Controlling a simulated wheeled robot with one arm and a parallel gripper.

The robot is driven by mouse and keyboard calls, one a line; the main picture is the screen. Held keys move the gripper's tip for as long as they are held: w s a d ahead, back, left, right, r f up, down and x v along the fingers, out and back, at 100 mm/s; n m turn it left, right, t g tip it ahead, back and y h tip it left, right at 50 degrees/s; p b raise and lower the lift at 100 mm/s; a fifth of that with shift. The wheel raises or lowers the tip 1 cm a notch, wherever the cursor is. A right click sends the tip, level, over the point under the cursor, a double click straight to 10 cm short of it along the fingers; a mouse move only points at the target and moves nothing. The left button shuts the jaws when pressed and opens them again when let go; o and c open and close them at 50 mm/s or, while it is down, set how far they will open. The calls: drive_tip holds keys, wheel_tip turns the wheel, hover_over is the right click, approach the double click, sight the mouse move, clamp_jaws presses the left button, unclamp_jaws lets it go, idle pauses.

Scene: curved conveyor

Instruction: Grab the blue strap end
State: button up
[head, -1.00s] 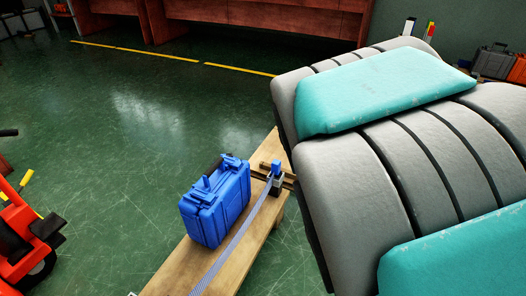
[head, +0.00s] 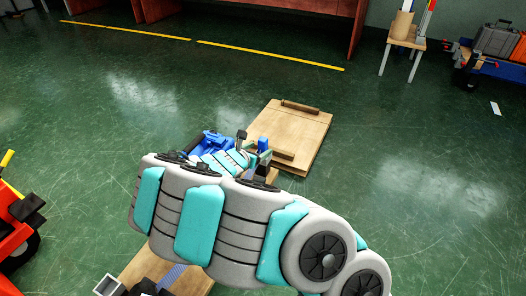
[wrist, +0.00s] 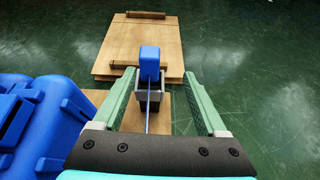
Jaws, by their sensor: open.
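The blue strap end (wrist: 150,62) stands upright in a small grey holder (wrist: 151,92) in the wrist view, between my gripper's two green fingers. My gripper (wrist: 157,76) is open, with a gap on each side of the strap end. In the head view, the strap end (head: 263,143) shows just beyond my gripper (head: 254,156). The thin strap (wrist: 148,122) runs from the holder back toward my gripper's palm. Another stretch of the strap (head: 173,274) shows on the bench below my arm, which hides the rest.
A blue hard case (wrist: 45,125) stands close to the left finger in the wrist view; my arm mostly hides it (head: 212,142) in the head view. A wooden board (head: 300,130) with a raised bar lies beyond the holder. Green floor is clear to the right.

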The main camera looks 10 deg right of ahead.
sight(261, 145)
drive_tip(key=shift+w+a+f+n, duration=0.1)
drive_tip(key=shift+a+f+n, duration=0.2)
drive_tip(key=shift+f, duration=0.2)
drive_tip(key=shift+w+f, duration=0.15)
drive_tip(key=shift+f, duration=0.05)
drive_tip(key=shift+w+a+r+b+x, duration=0.1)
drive_tip(key=shift+b+x, duration=0.1)
drive_tip(key=shift+x, duration=1)
drive_tip(key=shift+w+a+r+b+x, duration=0.1)
drive_tip(key=shift+w+b+x, duration=0.05)
drive_tip(key=shift+x, duration=1.05)
drive_tip(key=shift+w+a+r+b+x, duration=0.1)
drive_tip(key=shift+b+x, duration=0.1)
drive_tip(key=shift+x, duration=0.95)
drive_tip(key=shift+c, duration=0.2)
clamp_jaws()
